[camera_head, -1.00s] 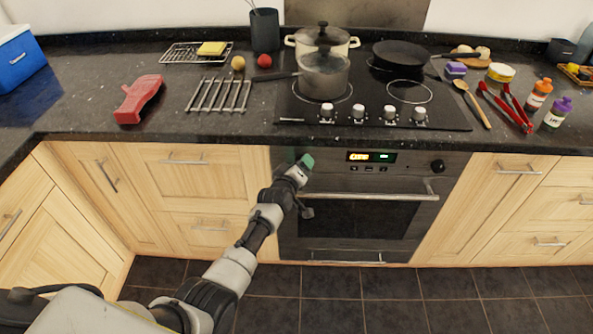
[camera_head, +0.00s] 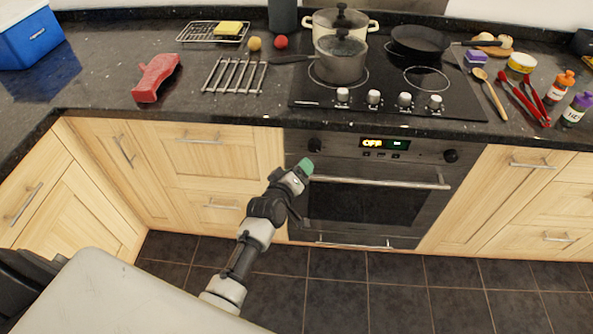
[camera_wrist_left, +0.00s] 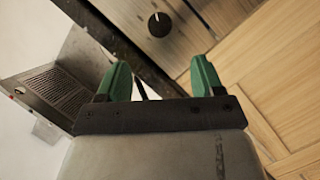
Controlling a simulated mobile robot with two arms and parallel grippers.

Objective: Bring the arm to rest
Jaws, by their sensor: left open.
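My left gripper (camera_head: 305,167) is in front of the oven (camera_head: 350,205), just below the left end of its control panel. Its green fingers also show in the wrist view (camera_wrist_left: 161,78), spread apart with nothing between them. The left arm reaches up from the lower middle of the head view, partly bent. The oven door is shut, and its display (camera_head: 384,143) reads OFF. A black oven knob (camera_wrist_left: 159,24) shows beyond the fingers in the wrist view. In the head view the left knob (camera_head: 315,145) is just above the gripper. The right gripper is not in view.
The oven handle (camera_head: 400,183) sticks out beside the gripper. The dark counter edge (camera_head: 220,119) runs above it. A saucepan (camera_head: 341,62), a pot and a frying pan (camera_head: 418,42) stand on the hob. Wooden cabinets (camera_head: 205,155) flank the oven. The tiled floor is clear.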

